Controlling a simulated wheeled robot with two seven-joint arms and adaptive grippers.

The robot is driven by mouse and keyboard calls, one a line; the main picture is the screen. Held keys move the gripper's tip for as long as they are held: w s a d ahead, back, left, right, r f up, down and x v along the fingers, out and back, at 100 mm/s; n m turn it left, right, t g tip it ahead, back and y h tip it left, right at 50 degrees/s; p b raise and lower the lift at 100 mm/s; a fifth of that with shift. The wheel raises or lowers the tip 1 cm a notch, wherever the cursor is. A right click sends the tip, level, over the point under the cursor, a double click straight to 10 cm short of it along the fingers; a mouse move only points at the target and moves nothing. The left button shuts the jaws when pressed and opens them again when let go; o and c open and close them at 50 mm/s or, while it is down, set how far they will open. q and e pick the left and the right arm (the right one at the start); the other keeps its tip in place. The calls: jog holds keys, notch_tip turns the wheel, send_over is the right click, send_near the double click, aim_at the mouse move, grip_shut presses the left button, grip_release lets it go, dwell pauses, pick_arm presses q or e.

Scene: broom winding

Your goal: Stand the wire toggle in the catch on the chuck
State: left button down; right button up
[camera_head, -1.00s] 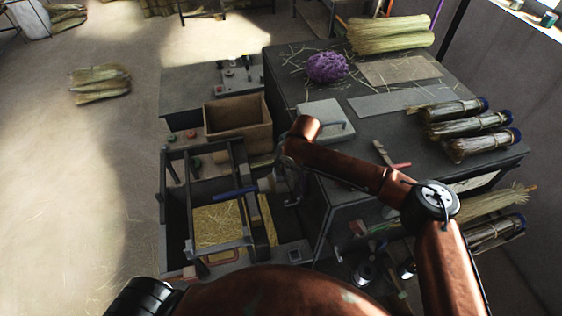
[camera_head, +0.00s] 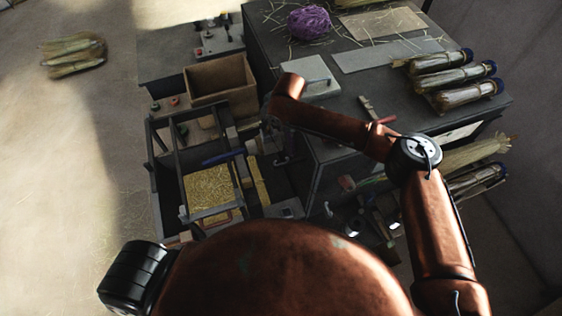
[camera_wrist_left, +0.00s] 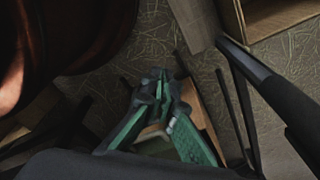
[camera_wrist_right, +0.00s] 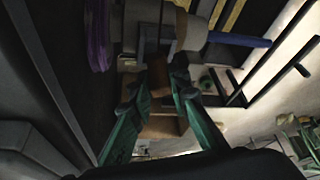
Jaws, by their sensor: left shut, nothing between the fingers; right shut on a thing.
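My right gripper (camera_wrist_right: 160,84) is shut on a small brown piece (camera_wrist_right: 158,74) in the right wrist view; whether this is the wire toggle I cannot tell. Just beyond its fingertips are grey machine parts (camera_wrist_right: 190,32) and a blue handle (camera_wrist_right: 238,40). In the head view my right arm reaches down to the machine frame beside the blue handle (camera_head: 222,158), and its fingertips are too dark to make out. The chuck and its catch cannot be told apart from the dark parts there. My left gripper (camera_wrist_left: 163,82) is shut and empty in the left wrist view.
A wooden box (camera_head: 220,85) stands behind the frame, and a straw-filled tray (camera_head: 208,190) lies within it. The dark bench (camera_head: 350,95) on the right carries a white-lidded block (camera_head: 310,84), purple twine (camera_head: 309,22) and several bundles (camera_head: 442,62). Floor at left is mostly clear.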

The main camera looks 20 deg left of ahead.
jog(key=shift+f, duration=0.1)
jog(key=shift+f, duration=0.9)
jog(key=o, duration=0.9)
jog(key=shift+o, duration=0.2)
jog(key=v, duration=1.2)
jog(key=shift+a+f, duration=0.1)
